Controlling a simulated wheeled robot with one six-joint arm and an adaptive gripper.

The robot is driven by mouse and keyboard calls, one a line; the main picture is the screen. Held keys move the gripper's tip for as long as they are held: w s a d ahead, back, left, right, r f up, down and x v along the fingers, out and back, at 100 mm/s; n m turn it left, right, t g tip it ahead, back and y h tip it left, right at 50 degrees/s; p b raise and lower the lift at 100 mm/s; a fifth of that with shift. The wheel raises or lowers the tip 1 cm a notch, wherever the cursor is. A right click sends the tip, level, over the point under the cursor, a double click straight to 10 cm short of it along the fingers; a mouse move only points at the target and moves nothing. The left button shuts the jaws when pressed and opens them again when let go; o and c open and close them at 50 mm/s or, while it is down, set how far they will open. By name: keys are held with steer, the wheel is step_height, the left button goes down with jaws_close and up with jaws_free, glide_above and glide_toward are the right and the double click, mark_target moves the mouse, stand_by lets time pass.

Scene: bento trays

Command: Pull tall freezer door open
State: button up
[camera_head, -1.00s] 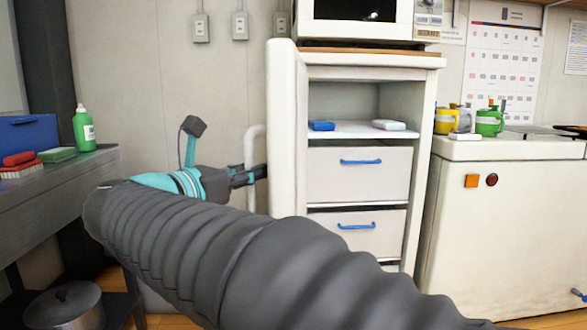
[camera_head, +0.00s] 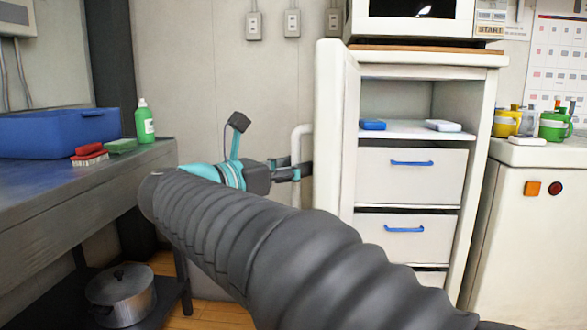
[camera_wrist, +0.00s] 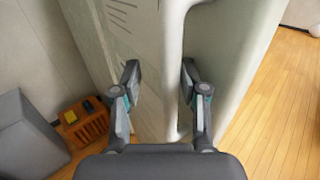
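The tall white freezer (camera_head: 478,190) stands right of centre in the head view. Its door (camera_head: 335,135) is swung wide open and seen nearly edge-on, showing the shelf and drawers inside. A pale vertical handle (camera_head: 298,140) is on the door's outer face, at its left. My gripper (camera_head: 300,172) is beside the door at the handle, partly hidden there. In the wrist view, my gripper's two fingers (camera_wrist: 160,82) are spread apart, with the pale handle (camera_wrist: 172,60) running between them. A gap shows by the left finger; contact on the right is unclear.
Blue-handled drawers (camera_head: 411,176) fill the freezer's lower part. A dark worktop (camera_head: 70,195) at left holds a blue bin (camera_head: 50,135) and a green bottle (camera_head: 146,122). A pot (camera_head: 122,290) sits below. A white chest (camera_head: 530,240) stands at right.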

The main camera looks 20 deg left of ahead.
steer(key=shift+s+a+f, duration=0.1)
steer(key=shift+s+a, duration=0.05)
steer(key=shift+s, duration=0.05)
steer(key=v, duration=1.2)
steer(key=shift+a, duration=0.1)
stand_by(0.3)
